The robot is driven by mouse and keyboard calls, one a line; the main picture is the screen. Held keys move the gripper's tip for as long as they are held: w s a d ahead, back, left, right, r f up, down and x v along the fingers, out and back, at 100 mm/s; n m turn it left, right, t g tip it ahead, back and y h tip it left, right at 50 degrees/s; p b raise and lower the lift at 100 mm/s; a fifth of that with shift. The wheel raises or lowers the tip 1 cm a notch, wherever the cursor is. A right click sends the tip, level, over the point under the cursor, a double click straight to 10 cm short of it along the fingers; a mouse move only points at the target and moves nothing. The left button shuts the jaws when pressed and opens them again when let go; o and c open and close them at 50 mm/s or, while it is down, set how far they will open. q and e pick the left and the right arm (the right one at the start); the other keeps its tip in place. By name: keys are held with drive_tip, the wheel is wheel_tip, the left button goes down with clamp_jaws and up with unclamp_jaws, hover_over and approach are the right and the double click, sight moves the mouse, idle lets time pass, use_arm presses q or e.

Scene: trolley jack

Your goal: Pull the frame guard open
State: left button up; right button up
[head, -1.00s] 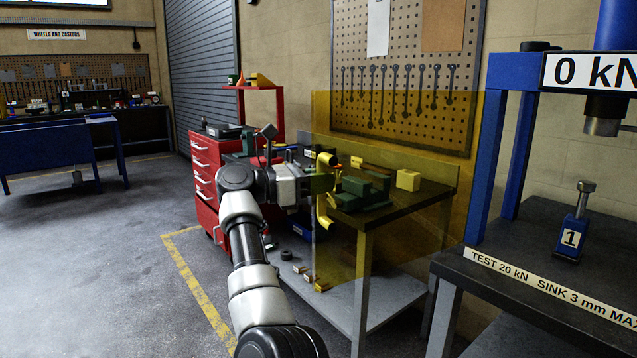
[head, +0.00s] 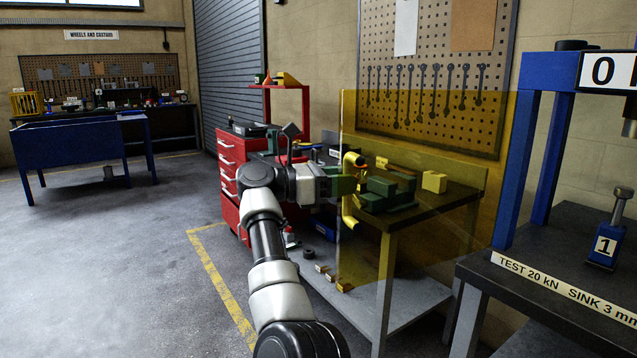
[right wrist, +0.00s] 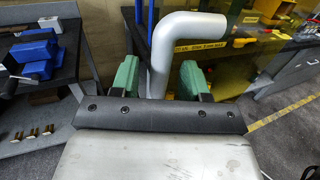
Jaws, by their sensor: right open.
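The frame guard (head: 425,118) is a see-through amber panel, standing upright in front of the workbench, left of the press. Its bent tube handle (head: 349,168) is near the panel's left edge. It looks yellow in the head view and pale grey in the right wrist view (right wrist: 178,45). My right gripper (head: 345,185) is at the handle. In the right wrist view its green fingers (right wrist: 158,80) are open, one on each side of the tube, with gaps visible. Whether a finger touches it I cannot tell. My left gripper is not in view.
The blue press (head: 540,140) and its dark table (head: 560,262) stand at the right. A workbench (head: 440,205) with green and yellow blocks is behind the guard. A red tool cabinet (head: 229,155) stands behind my arm. The floor at the left is open.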

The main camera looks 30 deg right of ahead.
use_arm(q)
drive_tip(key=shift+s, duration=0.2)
use_arm(e)
drive_tip(key=v, duration=0.9)
drive_tip(key=shift+a, duration=0.25)
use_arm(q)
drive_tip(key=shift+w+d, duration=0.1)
